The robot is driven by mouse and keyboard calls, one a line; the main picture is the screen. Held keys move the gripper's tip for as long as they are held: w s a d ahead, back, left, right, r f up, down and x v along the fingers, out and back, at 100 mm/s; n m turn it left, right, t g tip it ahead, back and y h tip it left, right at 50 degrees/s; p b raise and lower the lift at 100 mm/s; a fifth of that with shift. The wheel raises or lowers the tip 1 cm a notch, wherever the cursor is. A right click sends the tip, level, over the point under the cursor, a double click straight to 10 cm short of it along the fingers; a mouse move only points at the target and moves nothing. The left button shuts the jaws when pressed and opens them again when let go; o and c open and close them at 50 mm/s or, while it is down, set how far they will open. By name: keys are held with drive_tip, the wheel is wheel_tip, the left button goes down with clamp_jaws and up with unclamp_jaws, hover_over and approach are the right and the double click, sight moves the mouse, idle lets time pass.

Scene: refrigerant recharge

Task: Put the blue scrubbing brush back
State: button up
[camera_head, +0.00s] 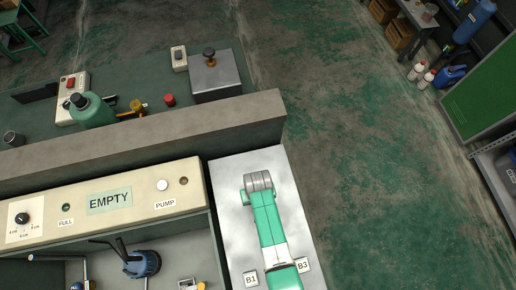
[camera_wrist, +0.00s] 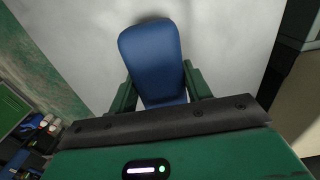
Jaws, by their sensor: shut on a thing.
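My gripper (camera_wrist: 160,78) shows in the wrist view with a green finger on each side of a blue, rounded block, which I take to be the blue scrubbing brush (camera_wrist: 150,50). The fingers are shut on it. Its lower part is hidden behind the gripper body. A pale, smooth surface lies behind the brush; I cannot tell whether they touch. In the head view my green and white arm reaches over a light metal top (camera_head: 230,200), and neither the gripper fingers nor the held brush can be made out there.
Labels B1 (camera_head: 251,280) and B3 (camera_head: 303,265) lie beside my arm. A panel reading EMPTY (camera_head: 109,200) stands left, above an open bay with a blue-bodied item (camera_head: 146,263). A raised grey ledge (camera_head: 150,130) crosses behind. The green floor at right is clear.

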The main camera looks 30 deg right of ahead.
drive_tip(key=o, duration=0.8)
drive_tip(key=shift+f, duration=0.2)
drive_tip(key=shift+c, duration=0.2)
drive_tip(key=o, duration=0.4)
drive_tip(key=shift+o, duration=0.2)
wheel_tip(320, 180, up, 12)
drive_tip(key=p, duration=0.2)
drive_tip(key=shift+r, duration=0.2)
